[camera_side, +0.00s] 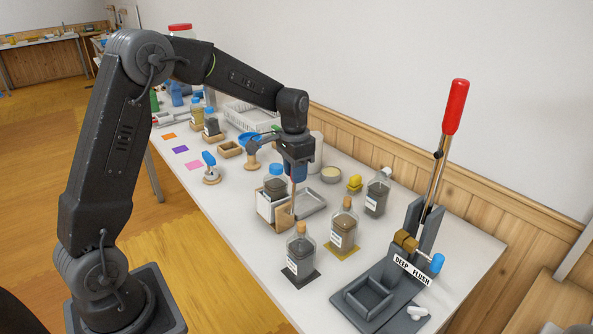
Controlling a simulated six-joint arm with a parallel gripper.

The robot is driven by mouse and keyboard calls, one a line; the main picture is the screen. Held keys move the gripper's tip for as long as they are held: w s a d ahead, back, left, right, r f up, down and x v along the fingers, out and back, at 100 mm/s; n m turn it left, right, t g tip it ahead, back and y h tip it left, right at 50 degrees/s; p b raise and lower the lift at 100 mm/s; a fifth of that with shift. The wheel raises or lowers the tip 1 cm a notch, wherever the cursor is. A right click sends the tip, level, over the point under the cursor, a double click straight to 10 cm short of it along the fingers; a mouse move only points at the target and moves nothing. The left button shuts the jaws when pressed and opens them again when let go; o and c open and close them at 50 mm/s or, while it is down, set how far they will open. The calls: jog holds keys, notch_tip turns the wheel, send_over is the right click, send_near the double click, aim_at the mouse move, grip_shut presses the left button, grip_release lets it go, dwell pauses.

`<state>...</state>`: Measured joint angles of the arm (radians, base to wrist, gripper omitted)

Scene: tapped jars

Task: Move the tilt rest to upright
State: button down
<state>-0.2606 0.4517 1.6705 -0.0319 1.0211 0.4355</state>
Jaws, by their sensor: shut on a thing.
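What looks like the tilt rest (284,217), a small holder with a pale wooden side, stands mid-table. A jar with a blue lid and dark contents (275,187) sits in or against it, close to upright as far as I can tell. My gripper (293,186) points down just right of the jar, over the wooden side. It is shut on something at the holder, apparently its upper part. The fingertips are small and partly hidden, so the exact contact is unclear.
A grey tray (312,203) lies right of the holder. Two corked jars (300,256) (343,227) stand in front on dark and yellow mats. A lever press with a red handle (454,107) stands at the right. A blue-topped stamp (210,168) is at the left.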

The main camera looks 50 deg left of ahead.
jog(key=shift+s, duration=0.85)
jog(key=c, duration=0.9)
grip_release()
jog(key=shift+w+r, duration=0.1)
jog(key=shift+r, duration=0.05)
jog(key=r, duration=1.3)
jog(key=shift+a+r, duration=0.2)
jog(key=shift+r, duration=0.1)
jog(key=s+d+r+n+t, duration=0.1)
jog(key=s+d+t, duration=0.1)
jog(key=s+d, duration=0.3)
jog(key=s+d+r+t, duration=0.1)
jog(key=s+d, duration=0.2)
jog(key=s, duration=0.5)
jog(key=s+d+f+t, duration=0.1)
jog(key=s, duration=0.2)
jog(key=s+d+f, duration=0.1)
jog(key=s+f, duration=0.1)
jog(key=s, duration=0.2)
jog(key=s+d+f+t, duration=0.1)
jog(key=s, duration=0.2)
jog(key=shift+s+d+f+n+t, duration=0.2)
jog(key=shift+d+f+n+t, duration=0.1)
jog(key=shift+d+f+n, duration=0.1)
